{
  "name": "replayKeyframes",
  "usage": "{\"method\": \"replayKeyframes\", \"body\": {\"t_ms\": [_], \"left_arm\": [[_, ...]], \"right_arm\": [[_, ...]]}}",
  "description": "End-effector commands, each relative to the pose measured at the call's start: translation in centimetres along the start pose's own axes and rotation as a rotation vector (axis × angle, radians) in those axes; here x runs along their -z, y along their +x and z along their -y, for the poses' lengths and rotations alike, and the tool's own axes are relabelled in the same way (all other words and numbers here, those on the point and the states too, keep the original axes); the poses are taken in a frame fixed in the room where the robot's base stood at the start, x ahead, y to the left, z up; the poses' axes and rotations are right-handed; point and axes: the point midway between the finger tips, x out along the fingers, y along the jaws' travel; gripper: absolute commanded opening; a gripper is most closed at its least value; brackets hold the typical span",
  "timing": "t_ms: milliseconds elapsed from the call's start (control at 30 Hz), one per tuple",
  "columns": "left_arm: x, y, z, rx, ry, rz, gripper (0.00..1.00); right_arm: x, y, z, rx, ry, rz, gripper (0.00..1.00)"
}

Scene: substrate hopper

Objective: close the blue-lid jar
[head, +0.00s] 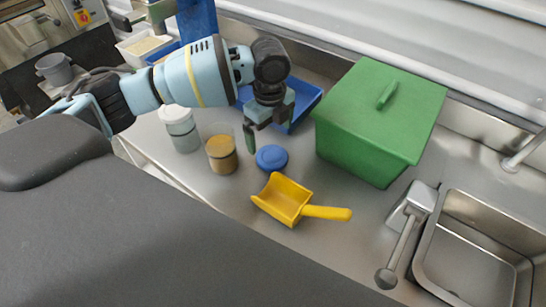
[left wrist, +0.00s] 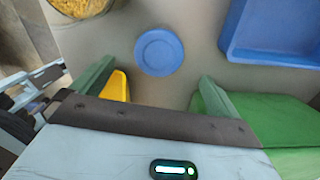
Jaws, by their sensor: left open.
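The blue lid (head: 272,158) lies flat on the steel counter, and it also shows in the left wrist view (left wrist: 159,52). An open clear jar (head: 221,160) with yellow-brown contents stands upright just left of the lid; part of it shows at the top left of the left wrist view (left wrist: 82,6). No lid is on this jar. My left gripper (head: 268,135) is open and empty above the lid. In the left wrist view its green fingers (left wrist: 155,90) are wide apart, with the lid seen between and beyond them. My right gripper is out of view.
A white-lidded jar (head: 176,114) stands left of the open jar. A yellow scoop (head: 284,200) lies in front of the lid. A green lidded box (head: 372,125) stands to the right, a blue tray (head: 310,97) behind. A sink (head: 470,245) is at far right.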

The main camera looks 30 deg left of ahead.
Motion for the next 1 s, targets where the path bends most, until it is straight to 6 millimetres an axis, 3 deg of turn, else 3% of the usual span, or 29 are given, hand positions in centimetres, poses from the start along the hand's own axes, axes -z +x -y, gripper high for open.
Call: {"method": "replayKeyframes", "body": {"t_ms": [200, 567, 833, 1000], "left_arm": [[0.0, 2.2, -0.1, -0.003, 0.000, 0.000, 1.00], [0.1, 2.7, 0.0, -0.002, 0.000, 0.000, 1.00], [0.4, 6.3, -0.1, -0.004, -0.001, -0.001, 1.00], [0.4, 7.5, 0.0, -0.001, 0.000, 0.000, 1.00]], "right_arm": [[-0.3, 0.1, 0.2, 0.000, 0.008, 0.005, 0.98], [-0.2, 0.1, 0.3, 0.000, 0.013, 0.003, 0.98], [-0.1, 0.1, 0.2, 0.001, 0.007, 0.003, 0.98], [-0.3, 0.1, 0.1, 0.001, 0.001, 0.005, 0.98]]}}
